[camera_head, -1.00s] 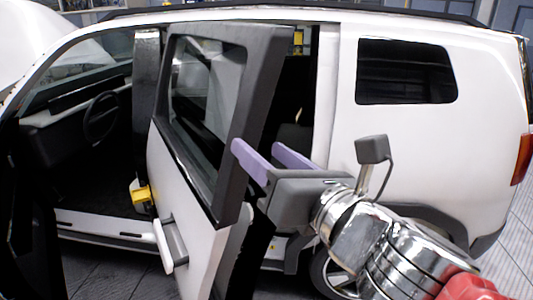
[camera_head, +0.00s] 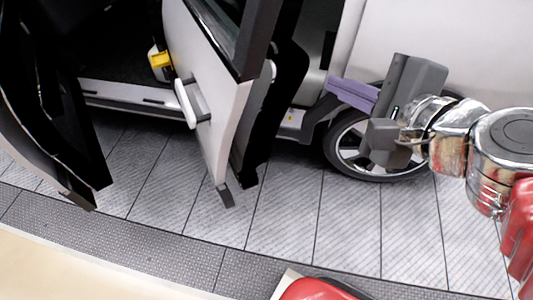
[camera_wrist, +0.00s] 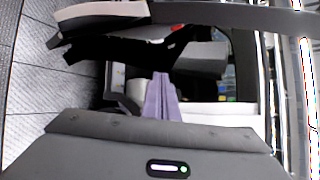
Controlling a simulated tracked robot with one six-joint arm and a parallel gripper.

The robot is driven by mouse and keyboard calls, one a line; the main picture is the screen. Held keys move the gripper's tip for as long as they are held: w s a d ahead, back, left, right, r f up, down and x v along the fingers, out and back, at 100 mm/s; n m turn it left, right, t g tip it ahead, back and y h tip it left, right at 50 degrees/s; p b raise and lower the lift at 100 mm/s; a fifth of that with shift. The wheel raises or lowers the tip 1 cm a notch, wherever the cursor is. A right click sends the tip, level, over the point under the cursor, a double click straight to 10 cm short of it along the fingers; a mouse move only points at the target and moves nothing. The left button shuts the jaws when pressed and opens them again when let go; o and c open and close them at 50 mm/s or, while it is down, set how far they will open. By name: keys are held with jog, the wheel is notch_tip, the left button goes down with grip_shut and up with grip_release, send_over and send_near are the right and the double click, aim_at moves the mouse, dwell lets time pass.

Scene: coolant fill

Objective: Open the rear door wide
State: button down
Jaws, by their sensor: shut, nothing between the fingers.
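The rear door (camera_head: 215,105) is white outside with dark inner trim and stands partly open, angled out from the car. Its white handle (camera_head: 187,103) is on the outer face. My gripper (camera_head: 332,84) is to the right of the door, on its inner side, in front of the car body above the rear wheel. Its purple fingers are together and empty, apart from the door in the head view. In the wrist view the shut fingers (camera_wrist: 161,85) point toward the dark trim and the door opening. The door's top is cut off in the head view.
The rear wheel (camera_head: 365,150) is just below my gripper. The front door (camera_head: 75,150) stands open at the left. A yellow buckle-like part (camera_head: 160,60) shows at the pillar. The tiled floor (camera_head: 290,215) in front of the car is clear.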

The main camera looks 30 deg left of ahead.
jog(key=s+d+f+n+g+h, duration=0.1)
jog(key=d+f+n+h, duration=0.4)
jog(key=d, duration=0.7)
jog(key=s+d+f+n+g+h, duration=0.1)
jog(key=s+d+f+n+h, duration=0.1)
jog(key=d+f+n+h, duration=0.4)
jog(key=d+f+n, duration=0.1)
jog(key=d+f, duration=0.2)
jog(key=d, duration=0.4)
jog(key=shift+s+d+f, duration=0.2)
jog(key=shift+s+d, duration=0.1)
jog(key=shift+s, duration=0.1)
